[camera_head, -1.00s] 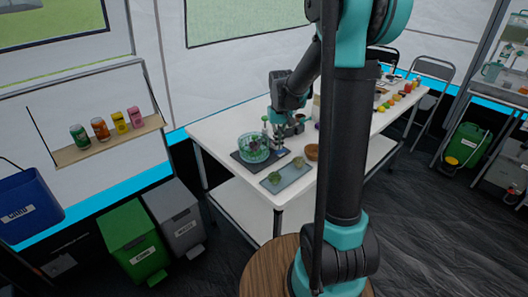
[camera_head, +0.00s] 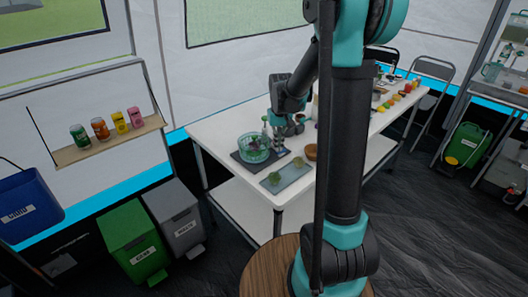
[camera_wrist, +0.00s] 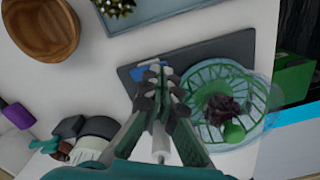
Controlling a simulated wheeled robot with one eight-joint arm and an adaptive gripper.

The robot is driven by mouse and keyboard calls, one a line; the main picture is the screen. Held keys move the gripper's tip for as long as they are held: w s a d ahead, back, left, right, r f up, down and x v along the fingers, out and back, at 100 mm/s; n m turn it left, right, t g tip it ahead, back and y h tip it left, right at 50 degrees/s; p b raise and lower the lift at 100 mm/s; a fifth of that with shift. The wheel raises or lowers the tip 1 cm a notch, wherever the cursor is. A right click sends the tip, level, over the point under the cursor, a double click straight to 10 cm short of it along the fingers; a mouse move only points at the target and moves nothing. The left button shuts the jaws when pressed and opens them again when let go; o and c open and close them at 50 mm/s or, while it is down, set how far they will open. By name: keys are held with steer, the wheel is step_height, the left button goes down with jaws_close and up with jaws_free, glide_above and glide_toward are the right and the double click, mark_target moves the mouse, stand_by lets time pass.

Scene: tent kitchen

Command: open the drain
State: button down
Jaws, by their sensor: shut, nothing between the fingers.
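A clear bowl with a green slatted basket (camera_wrist: 210,82) sits on a dark board (camera_wrist: 232,48) on the white table. The bowl also shows in the head view (camera_head: 255,148), on its dark board (camera_head: 238,162). Dark leafy stuff (camera_wrist: 222,108) and a round green thing (camera_wrist: 234,132) lie in the basket. A small blue and white part (camera_wrist: 150,71) shows at the board, right by the fingertips. I cannot tell whether it is the drain. My gripper (camera_wrist: 158,80) is shut and empty beside the bowl, its tips close to that part. Whether they touch it is unclear.
A wooden bowl (camera_wrist: 40,28) and a grey-blue tray (camera_head: 288,178) with greens stand nearby on the table (camera_head: 225,127). Dark and white items (camera_wrist: 85,132) lie close to my gripper. Green (camera_head: 132,242) and grey bins (camera_head: 178,220) stand left of the table.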

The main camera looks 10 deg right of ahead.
steer(key=shift+f, duration=0.55)
steer(key=shift+r, duration=0.1)
stand_by(0.3)
steer(key=shift+r, duration=3.4)
steer(key=s, duration=0.3)
steer(key=s+d+f+t, duration=0.1)
steer(key=s, duration=0.3)
steer(key=s+d+f+t, duration=0.1)
steer(key=s, duration=0.2)
steer(key=shift+s+d+f+m, duration=0.25)
steer(key=shift+s+m, duration=0.05)
steer(key=shift+s, duration=0.1)
steer(key=s+f, duration=0.1)
steer(key=s, duration=0.2)
steer(key=s+d+f+t, duration=0.1)
steer(key=s+f, duration=0.1)
steer(key=s, duration=0.2)
steer(key=s+f+t, duration=0.1)
steer(key=s+f, duration=0.1)
steer(key=s, duration=0.2)
steer(key=shift+s+d+f+m, duration=0.1)
steer(key=shift+d+f+m, duration=0.1)
steer(key=shift+d+m, duration=0.1)
